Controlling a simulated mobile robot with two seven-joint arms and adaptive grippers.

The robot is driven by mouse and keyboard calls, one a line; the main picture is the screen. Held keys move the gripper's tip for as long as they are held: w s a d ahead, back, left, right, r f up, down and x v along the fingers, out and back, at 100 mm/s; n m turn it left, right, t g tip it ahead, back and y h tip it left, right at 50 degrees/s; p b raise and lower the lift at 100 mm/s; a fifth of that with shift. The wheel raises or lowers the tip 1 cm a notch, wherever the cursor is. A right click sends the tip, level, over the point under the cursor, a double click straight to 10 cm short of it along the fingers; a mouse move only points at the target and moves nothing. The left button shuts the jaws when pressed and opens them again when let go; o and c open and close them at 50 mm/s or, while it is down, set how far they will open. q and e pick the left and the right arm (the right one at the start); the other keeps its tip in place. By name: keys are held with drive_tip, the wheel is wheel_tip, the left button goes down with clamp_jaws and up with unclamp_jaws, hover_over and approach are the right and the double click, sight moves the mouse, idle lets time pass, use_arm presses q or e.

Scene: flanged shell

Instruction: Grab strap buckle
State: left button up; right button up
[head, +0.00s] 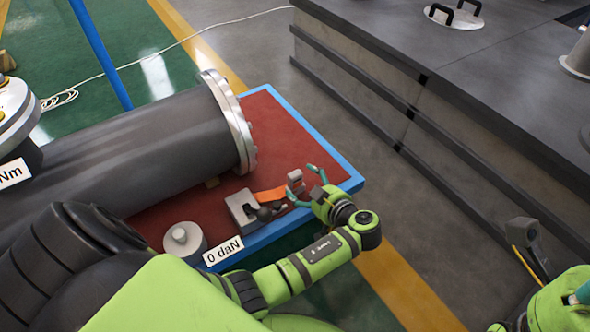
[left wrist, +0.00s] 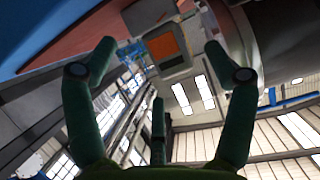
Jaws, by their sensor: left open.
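The strap buckle (head: 295,182) is a small grey metal piece at the end of a short orange strap (head: 270,195). The strap runs from a grey ratchet block (head: 243,210) on the red table top. My left gripper (head: 302,185) is open at the table's right end, its teal fingers on either side of the buckle. In the left wrist view, the grey buckle (left wrist: 166,66) with orange in its middle shows beyond and between the open fingers (left wrist: 160,62); contact cannot be told. Part of my right arm shows at the lower right edge, with a teal piece (head: 582,293); its jaws are unclear.
A large dark flanged cylinder (head: 150,145) lies along the red table (head: 285,130) with its blue edge. A grey knobbed weight (head: 184,240) and a "0 daN" label (head: 223,251) are near the front edge. A big grey block (head: 440,100) stands right, across a floor gap.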

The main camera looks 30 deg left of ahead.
use_arm(q)
drive_tip(key=shift+x, duration=1.45)
drive_tip(key=c, duration=1.3)
